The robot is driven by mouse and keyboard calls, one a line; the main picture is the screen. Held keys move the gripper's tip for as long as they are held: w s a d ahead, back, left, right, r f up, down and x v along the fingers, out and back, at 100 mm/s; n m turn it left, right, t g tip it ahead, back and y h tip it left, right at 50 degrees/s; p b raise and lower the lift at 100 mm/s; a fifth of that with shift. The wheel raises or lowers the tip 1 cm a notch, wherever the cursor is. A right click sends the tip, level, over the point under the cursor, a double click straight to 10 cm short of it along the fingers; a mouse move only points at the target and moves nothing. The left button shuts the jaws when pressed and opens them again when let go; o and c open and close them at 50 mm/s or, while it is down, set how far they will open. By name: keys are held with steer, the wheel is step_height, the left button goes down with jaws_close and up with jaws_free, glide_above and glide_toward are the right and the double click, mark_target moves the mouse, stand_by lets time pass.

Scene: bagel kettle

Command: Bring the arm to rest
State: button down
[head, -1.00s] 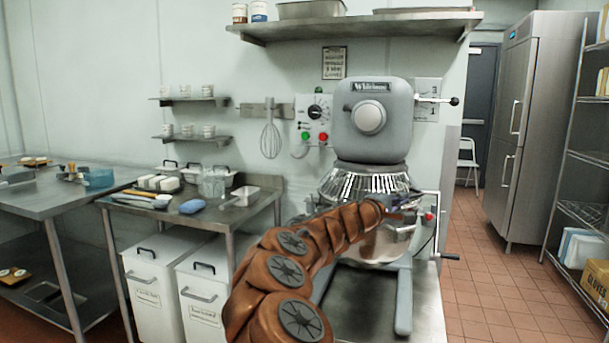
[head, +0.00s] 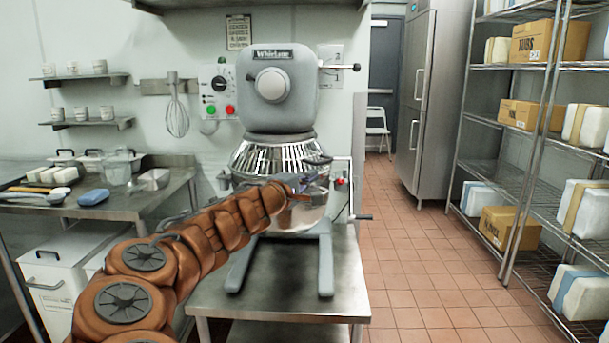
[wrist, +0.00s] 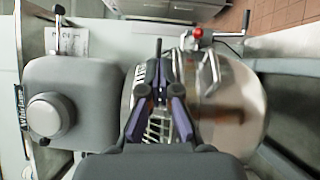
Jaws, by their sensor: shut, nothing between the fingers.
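My arm (head: 205,240), brown and segmented, reaches from the lower left up to the front of the grey mixer (head: 279,90). My gripper (head: 318,170) is small in the head view, in front of the steel bowl (head: 305,212) and below the wire bowl guard (head: 268,157). In the wrist view my gripper (wrist: 164,55) has its dark purple fingers shut and empty. They appear over the guard and bowl (wrist: 232,105), and I cannot tell whether they touch. The mixer head (wrist: 75,100) fills the left of that view.
The mixer stands on a steel table (head: 290,295). A worktable (head: 140,205) with white blocks, a blue item and tubs is at the left. A wire shelf rack (head: 535,140) with boxes stands at the right. A tiled floor (head: 420,270) lies clear between. A crank handle (head: 362,217) sticks out beside the bowl.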

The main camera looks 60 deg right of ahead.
steer(key=s, duration=0.1)
steer(key=s+a, duration=0.1)
steer(key=s, duration=0.1)
steer(key=s+a, duration=0.1)
steer(key=s, duration=0.1)
steer(key=shift+f+b, duration=0.15)
steer(key=shift+b, duration=0.25)
steer(key=shift+a, duration=0.1)
